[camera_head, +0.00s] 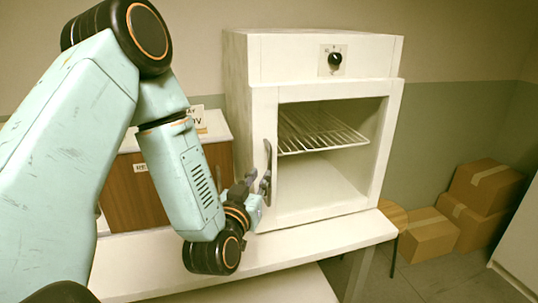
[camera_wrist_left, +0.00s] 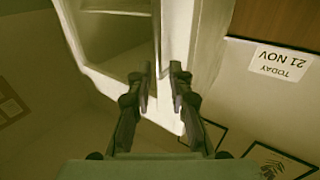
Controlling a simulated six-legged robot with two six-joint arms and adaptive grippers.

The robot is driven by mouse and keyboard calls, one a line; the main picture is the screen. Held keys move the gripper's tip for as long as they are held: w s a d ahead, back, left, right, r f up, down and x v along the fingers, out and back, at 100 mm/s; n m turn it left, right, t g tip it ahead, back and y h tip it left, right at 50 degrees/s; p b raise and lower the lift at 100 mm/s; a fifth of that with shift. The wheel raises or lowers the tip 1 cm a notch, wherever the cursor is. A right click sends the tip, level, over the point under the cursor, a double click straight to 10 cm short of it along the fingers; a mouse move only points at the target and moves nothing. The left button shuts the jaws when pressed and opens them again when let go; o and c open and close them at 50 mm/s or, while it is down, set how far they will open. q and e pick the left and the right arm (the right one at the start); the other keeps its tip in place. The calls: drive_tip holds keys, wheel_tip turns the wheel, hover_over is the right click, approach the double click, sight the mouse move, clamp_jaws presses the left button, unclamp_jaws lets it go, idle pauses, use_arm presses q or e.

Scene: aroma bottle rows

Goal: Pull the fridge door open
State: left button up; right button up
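The white fridge (camera_head: 315,52) stands on a white table, its door (camera_head: 264,110) seemingly shut against the body. The door's upright handle (camera_head: 267,160) is on its left side. My left gripper (camera_head: 259,184) is at the handle, in front of the door's left edge. In the left wrist view the two fingers (camera_wrist_left: 161,82) are apart, with the thin handle bar (camera_wrist_left: 157,40) running into the gap between them. I cannot tell whether either finger touches it. My right gripper is not in view.
A wire rack (camera_head: 320,133) shows inside the fridge. A brown wooden box (camera_head: 133,190) stands left of it behind my left arm; its label (camera_wrist_left: 282,62) shows in the wrist view. The white table (camera_head: 330,233) has bare room in front. Cardboard boxes (camera_head: 428,236) sit at the right.

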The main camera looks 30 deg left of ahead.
sight(269, 165)
use_arm(q)
drive_tip(key=x, duration=0.8)
drive_tip(key=shift+d+f, duration=0.2)
drive_tip(key=shift+s+a, duration=0.1)
drive_tip(key=c, duration=0.3)
clamp_jaws()
